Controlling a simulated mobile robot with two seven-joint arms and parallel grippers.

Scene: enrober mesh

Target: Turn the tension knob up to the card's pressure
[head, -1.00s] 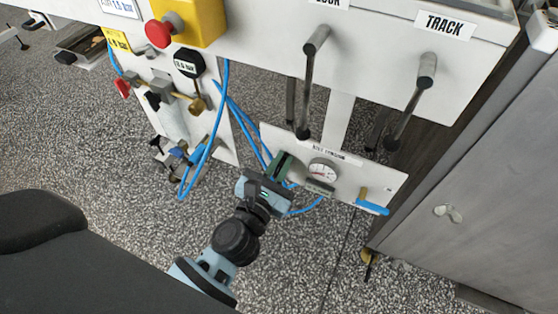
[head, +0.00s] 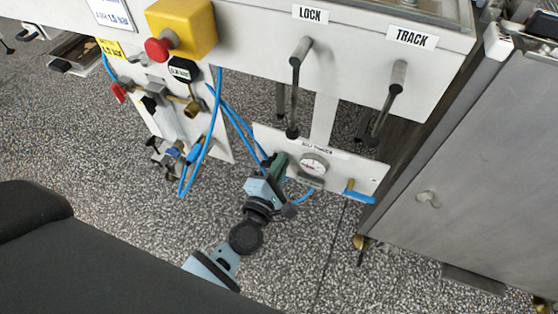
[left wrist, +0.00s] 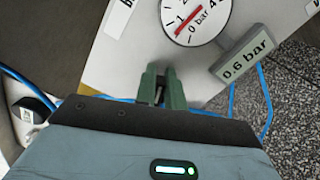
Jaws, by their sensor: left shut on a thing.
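My left gripper (head: 279,162) is at the small white panel (head: 368,178), just left of the round gauge (head: 313,166). In the left wrist view its green fingers (left wrist: 162,88) are close together in front of the panel, shut on the tension knob, which they almost wholly hide. The gauge (left wrist: 194,16) has a red needle low on its scale, and the tag beside it (left wrist: 246,54) reads 0.6 bar. A white card (head: 110,12) with blue print is at the top left in the head view; its figure looks like 1.1 bar, but is small. My right gripper is not in view.
A blue-handled valve (head: 358,195) is right of the gauge. Blue hoses (head: 236,120) hang close left of my gripper. The LOCK lever (head: 295,90) and TRACK lever (head: 389,102) are above. A grey cabinet (head: 470,160) stands at right; speckled floor below is open.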

